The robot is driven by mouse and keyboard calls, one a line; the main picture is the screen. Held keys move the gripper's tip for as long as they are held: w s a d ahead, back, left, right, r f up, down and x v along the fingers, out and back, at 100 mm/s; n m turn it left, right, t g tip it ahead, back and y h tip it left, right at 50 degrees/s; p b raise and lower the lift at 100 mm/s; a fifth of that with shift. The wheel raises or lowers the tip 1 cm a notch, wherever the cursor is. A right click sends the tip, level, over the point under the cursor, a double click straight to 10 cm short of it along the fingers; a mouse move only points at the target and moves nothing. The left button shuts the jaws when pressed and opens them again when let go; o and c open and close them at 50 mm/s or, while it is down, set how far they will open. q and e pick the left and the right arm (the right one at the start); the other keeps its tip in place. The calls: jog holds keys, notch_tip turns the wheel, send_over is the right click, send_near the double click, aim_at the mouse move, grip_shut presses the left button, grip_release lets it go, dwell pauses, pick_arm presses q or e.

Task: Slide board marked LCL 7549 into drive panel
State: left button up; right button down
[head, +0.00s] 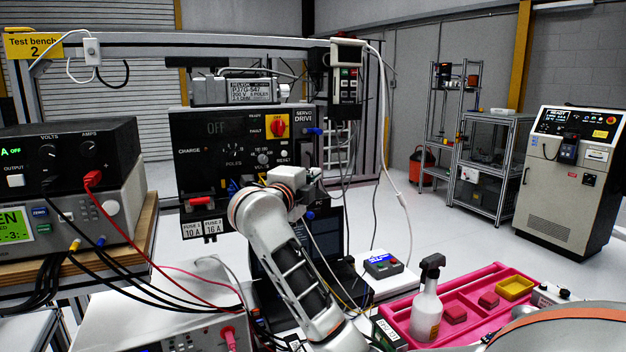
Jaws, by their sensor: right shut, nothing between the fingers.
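The drive panel (205,150) is a black upright panel marked SERVO DRIVE, at the middle of the head view. It has a red and yellow switch, a dial and a red handle at its lower left. My right gripper (290,181) is in front of the panel's lower right part. My wrist hides most of its fingers; it is shut, and no object shows in it. I cannot tell whether it touches the panel. My left gripper is out of view.
A pink tray (482,276) with a spray bottle (427,305) lies at the lower right. Stacked power supplies (60,160) stand at left, with red and black cables running down to the bench. A dark laptop (330,235) stands behind my forearm. A pendant (346,80) hangs right of the panel.

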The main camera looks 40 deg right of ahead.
aim_at(302, 159)
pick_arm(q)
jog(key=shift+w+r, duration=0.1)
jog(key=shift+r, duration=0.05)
pick_arm(e)
jog(key=shift+w+d, duration=0.2)
jog(key=shift+w, duration=0.5)
jog(key=shift+w, duration=0.1)
jog(key=shift+w+d, duration=0.15)
jog(key=shift+w, duration=0.15)
jog(key=shift+w+d+p, duration=0.15)
jog(key=shift+w+p, duration=0.1)
jog(key=shift+w, duration=0.3)
jog(key=shift+w+d+p, duration=0.15)
jog(key=shift+w+p, duration=0.1)
jog(key=shift+w, duration=0.25)
jog(key=shift+w+d, duration=0.1)
jog(key=shift+w, duration=0.2)
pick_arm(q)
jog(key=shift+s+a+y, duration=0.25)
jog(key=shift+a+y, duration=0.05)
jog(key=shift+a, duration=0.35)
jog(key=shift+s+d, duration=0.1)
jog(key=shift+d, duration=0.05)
